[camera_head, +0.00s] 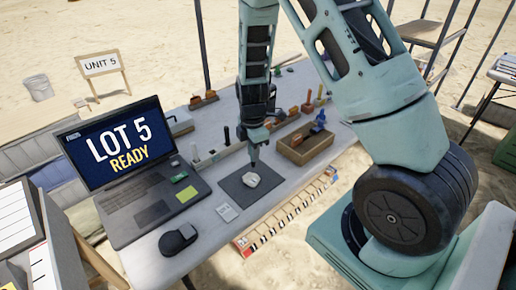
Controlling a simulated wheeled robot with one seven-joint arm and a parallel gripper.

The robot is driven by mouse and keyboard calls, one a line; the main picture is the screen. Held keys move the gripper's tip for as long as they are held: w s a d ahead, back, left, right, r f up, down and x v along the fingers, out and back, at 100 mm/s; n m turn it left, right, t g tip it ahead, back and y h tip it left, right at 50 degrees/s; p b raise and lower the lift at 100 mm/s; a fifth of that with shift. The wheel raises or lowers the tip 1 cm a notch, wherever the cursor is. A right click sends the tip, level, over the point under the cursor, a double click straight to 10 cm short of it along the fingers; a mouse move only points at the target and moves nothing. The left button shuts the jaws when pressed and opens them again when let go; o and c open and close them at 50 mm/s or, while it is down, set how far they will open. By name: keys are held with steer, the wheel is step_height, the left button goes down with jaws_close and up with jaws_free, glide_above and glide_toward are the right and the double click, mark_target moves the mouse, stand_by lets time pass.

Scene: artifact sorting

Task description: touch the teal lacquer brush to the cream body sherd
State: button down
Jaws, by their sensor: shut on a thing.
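The cream body sherd (251,179) lies on a dark square mat (233,187) near the front of the table. My gripper (254,142) is above the mat, pointing down, just behind the sherd in the picture. It is shut on a thin, dark-looking tool, which I take to be the teal lacquer brush (253,156). The brush points down with its lower end close above the sherd's far edge. At this size I cannot tell whether they touch. The brush's upper part is hidden by the gripper.
A laptop (150,200) reading "LOT 5 READY" and a mouse (178,239) are at left. A white card (227,213) lies beside the mat. A wooden box (305,148), a blue-topped item (320,117) and several upright handled tools stand at right. A holder rail runs behind the mat.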

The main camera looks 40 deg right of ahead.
mark_target(253, 167)
steer(key=shift+f+b, duration=2.1)
steer(key=shift+f, duration=0.75)
steer(key=shift+f+b, duration=0.6)
steer(key=shift+f, duration=0.1)
stand_by(0.4)
steer(key=shift+r+p, duration=3.1)
steer(key=shift+r, duration=0.95)
steer(key=shift+w, duration=0.1)
